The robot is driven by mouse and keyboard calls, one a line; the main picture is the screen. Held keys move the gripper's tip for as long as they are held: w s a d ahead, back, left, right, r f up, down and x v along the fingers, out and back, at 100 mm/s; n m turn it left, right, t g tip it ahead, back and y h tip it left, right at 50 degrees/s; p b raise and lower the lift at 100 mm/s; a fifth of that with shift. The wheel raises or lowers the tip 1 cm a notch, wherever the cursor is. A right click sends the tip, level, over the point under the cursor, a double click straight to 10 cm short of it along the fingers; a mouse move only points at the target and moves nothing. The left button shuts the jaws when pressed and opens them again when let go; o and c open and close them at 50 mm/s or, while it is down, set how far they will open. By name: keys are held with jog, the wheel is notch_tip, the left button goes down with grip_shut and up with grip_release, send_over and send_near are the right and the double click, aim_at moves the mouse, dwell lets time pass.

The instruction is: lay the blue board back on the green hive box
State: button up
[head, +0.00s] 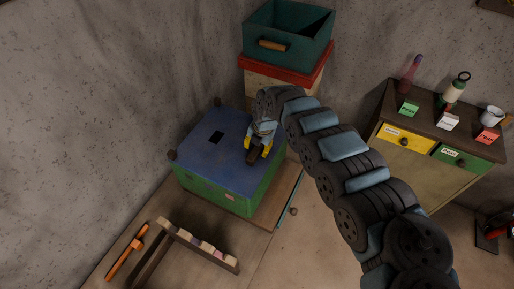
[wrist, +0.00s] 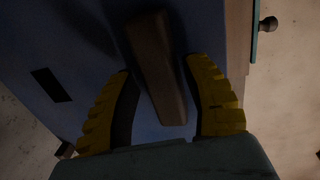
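The blue board (head: 205,152) covers the top of the green hive box (head: 222,192), left of centre in the head view. It has a dark rectangular slot (head: 216,137) and a brown handle block (head: 254,157) near its right side. My gripper (head: 257,149) is over that block. In the wrist view, my gripper's yellow fingers (wrist: 158,66) stand apart on either side of the brown block (wrist: 160,80), with blue board (wrist: 60,40) showing between finger and block. Whether either pad touches the block is unclear. Most of the box is hidden in the wrist view.
A teal box (head: 288,45) with a red-rimmed body stands behind. A wooden rack with pale blocks (head: 203,243) and an orange tool (head: 127,250) lie in front, lower left. Concrete walls close the back and left.

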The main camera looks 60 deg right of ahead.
jog(key=shift+o, duration=0.2)
notch_tip(320, 180, up, 12)
jog(key=s, duration=0.2)
dwell(0.5)
jog(key=shift+w+f, duration=0.1)
jog(key=shift+w, duration=0.05)
dwell(0.4)
